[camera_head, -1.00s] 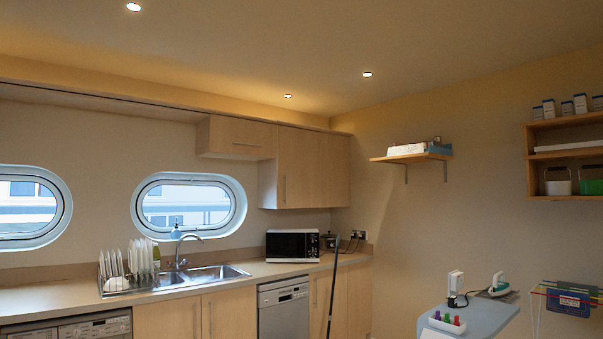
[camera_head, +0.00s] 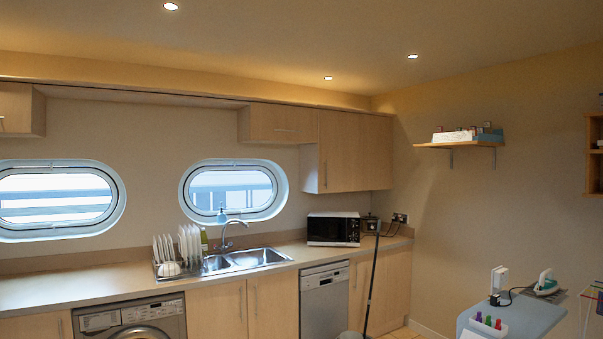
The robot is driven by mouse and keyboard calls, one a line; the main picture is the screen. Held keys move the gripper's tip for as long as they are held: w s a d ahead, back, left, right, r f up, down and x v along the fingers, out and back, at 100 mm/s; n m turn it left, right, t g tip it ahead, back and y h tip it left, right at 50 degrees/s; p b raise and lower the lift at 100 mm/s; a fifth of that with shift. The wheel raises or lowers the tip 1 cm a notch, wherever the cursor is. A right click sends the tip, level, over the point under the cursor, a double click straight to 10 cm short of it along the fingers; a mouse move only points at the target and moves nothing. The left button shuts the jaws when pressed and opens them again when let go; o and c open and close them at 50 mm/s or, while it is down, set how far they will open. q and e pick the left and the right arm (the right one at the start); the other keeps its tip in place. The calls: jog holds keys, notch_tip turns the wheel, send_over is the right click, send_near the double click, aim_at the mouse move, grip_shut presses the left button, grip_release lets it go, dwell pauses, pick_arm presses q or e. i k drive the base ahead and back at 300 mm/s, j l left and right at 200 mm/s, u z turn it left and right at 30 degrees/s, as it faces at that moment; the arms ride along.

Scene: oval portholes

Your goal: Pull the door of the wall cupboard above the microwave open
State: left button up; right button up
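The wall cupboard (camera_head: 355,152) hangs in the right part of the back wall, directly above the microwave. Its light wood doors are shut, and a slim vertical handle (camera_head: 326,174) shows near the left edge of its front. The black and white microwave (camera_head: 333,229) stands on the counter below it. A gap of bare wall separates the two. Neither of my grippers shows in the head view.
A counter (camera_head: 100,284) with a sink (camera_head: 245,259) and dish rack (camera_head: 180,262) runs along the back wall. An ironing board (camera_head: 530,318) is at the lower right.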

aim_at(341, 133)
jog(key=i+u, duration=0.15)
jog(key=i, duration=3.1)
